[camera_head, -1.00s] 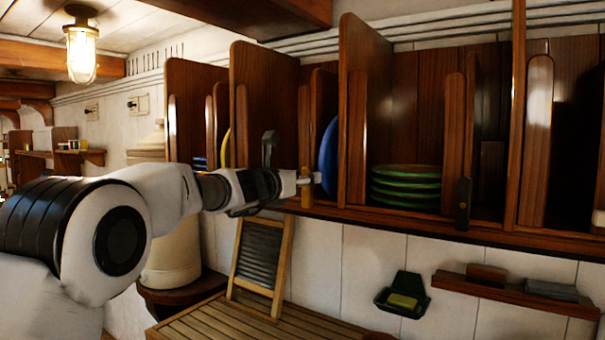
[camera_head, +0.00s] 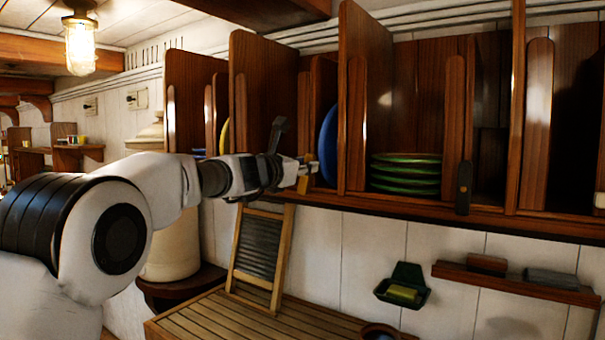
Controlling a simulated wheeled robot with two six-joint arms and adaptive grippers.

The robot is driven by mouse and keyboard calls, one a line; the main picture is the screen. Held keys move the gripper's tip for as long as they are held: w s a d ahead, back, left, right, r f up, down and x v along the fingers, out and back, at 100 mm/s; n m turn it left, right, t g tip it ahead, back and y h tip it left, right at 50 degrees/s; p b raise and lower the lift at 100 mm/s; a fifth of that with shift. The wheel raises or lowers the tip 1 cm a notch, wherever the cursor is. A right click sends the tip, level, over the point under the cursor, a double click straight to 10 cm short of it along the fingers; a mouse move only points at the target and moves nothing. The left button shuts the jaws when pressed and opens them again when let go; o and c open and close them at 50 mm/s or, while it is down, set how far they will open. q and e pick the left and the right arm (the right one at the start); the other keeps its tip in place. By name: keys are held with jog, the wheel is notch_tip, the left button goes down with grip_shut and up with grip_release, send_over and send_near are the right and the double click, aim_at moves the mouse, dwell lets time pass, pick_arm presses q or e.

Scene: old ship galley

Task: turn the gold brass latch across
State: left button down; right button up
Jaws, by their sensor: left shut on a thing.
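The gold brass latch (camera_head: 303,184) is a small piece at the front edge of the wooden plate rack, just left of the blue plate (camera_head: 328,146). My left gripper (camera_head: 306,170) reaches it from the left and is shut on it. The gripper's dark and grey body hides part of the latch, so its exact angle is hard to tell. A dark latch (camera_head: 464,188) hangs upright on a divider further right. My right gripper is not in view.
Green plates (camera_head: 405,175) are stacked in the middle compartment of the rack. Below are a washboard (camera_head: 258,250), a slatted wooden board (camera_head: 230,318), a green soap dish (camera_head: 403,287) and a small wall shelf (camera_head: 515,284). The wall between is bare.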

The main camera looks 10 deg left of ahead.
aim_at(311, 177)
pick_arm(q)
jog(key=m+b, duration=0.2)
jog(key=m, duration=0.2)
jog(key=d+f+m+b, duration=0.1)
jog(key=m+b, duration=0.2)
jog(key=f+m+b, duration=0.1)
jog(key=m+b, duration=0.2)
jog(key=m, duration=0.1)
jog(key=shift+s+d+m, duration=0.3)
jog(key=shift+d, duration=0.05)
jog(key=shift+f+m+b, duration=0.2)
jog(key=shift+m+b, duration=0.8)
jog(key=shift+m, duration=0.7)
jog(key=c, duration=1)
grip_release()
jog(key=shift+w, duration=0.1)
jog(key=shift+o, duration=0.2)
